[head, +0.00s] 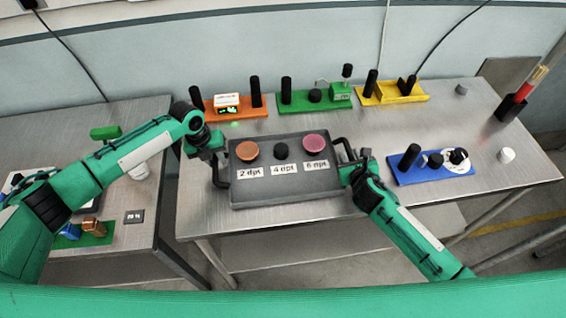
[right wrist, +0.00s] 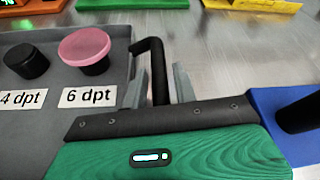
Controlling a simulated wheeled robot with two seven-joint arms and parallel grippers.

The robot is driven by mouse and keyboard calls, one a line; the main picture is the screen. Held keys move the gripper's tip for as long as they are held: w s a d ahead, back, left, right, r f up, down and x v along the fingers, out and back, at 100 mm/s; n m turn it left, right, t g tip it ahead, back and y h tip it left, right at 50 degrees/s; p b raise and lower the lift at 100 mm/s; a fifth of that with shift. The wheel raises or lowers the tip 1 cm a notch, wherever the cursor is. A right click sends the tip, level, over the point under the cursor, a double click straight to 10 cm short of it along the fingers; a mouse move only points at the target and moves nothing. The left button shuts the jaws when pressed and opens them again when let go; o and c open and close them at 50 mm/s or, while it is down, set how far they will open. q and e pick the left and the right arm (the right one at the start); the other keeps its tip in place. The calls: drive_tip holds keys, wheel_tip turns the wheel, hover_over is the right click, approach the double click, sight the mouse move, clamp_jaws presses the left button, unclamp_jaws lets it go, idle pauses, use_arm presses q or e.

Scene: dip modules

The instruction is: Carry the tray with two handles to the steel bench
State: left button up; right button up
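The grey tray (head: 285,190) lies over the middle of the steel bench (head: 470,205) and looks flat on it. It bears an orange-topped knob, a black knob and a pink-topped knob with labels "2 dpt", "4 dpt" and "6 dpt". Its black left handle (head: 217,174) is at my left gripper (head: 212,152); whether the fingers close on it is too small to tell. Its right handle (right wrist: 158,70) stands between the fingers of my right gripper (right wrist: 163,88), with a narrow gap showing on each side. In the head view my right gripper (head: 350,168) is at the tray's right edge.
Behind the tray stand an orange module (head: 235,110), a green module (head: 300,101) and a yellow module (head: 405,96). A blue module (head: 410,174) is to the right, near a white knob (head: 507,155) and a black holder (head: 511,107). A second table (head: 60,130) stands left.

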use_arm(q)
clamp_jaws()
use_arm(e)
clamp_jaws()
use_arm(q)
drive_tip(key=shift+r, duration=0.15)
use_arm(e)
drive_tip(key=shift+r, duration=0.1)
